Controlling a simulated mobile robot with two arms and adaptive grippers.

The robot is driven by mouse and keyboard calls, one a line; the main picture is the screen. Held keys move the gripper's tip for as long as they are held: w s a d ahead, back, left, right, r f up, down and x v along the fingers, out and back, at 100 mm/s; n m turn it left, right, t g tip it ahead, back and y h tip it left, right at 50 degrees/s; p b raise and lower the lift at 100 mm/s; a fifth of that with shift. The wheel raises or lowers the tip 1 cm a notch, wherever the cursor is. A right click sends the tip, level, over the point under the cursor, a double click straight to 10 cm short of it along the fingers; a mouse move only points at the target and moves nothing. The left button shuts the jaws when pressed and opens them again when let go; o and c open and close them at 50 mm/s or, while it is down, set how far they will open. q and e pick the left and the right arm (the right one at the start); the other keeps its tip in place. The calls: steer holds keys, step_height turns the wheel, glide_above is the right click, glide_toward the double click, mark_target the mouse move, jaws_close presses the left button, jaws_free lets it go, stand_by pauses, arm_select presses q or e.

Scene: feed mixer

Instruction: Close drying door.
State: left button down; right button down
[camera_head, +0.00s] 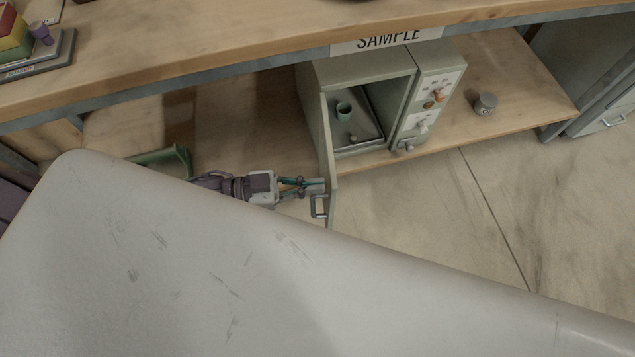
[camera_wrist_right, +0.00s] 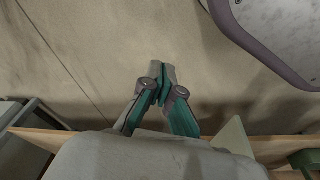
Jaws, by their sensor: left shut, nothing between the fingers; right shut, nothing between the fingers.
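The drying door (camera_head: 323,140) is the open door of a grey-green box-shaped dryer (camera_head: 365,68) on the shelf under the bench. It stands out towards me, seen nearly edge-on, with a grey handle (camera_head: 319,207) near its free end. My left gripper (camera_head: 322,186) is shut and empty, its fingertips at the left face of the door just above the handle. I cannot tell whether they touch it. My right gripper (camera_wrist_right: 163,75) is shut and empty in the right wrist view, over bare floor.
Inside the dryer are a green cup (camera_head: 344,111) and a dark tray (camera_head: 366,128). Knobs line its control panel (camera_head: 429,98). A small grey pot (camera_head: 485,104) stands on the shelf (camera_head: 520,85) to the right. The floor (camera_head: 440,215) in front is clear.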

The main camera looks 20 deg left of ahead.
arm_select(q)
steer(key=shift+w+d, duration=0.2)
steer(key=shift+d, duration=0.3)
arm_select(e)
steer(key=shift+r, duration=0.15)
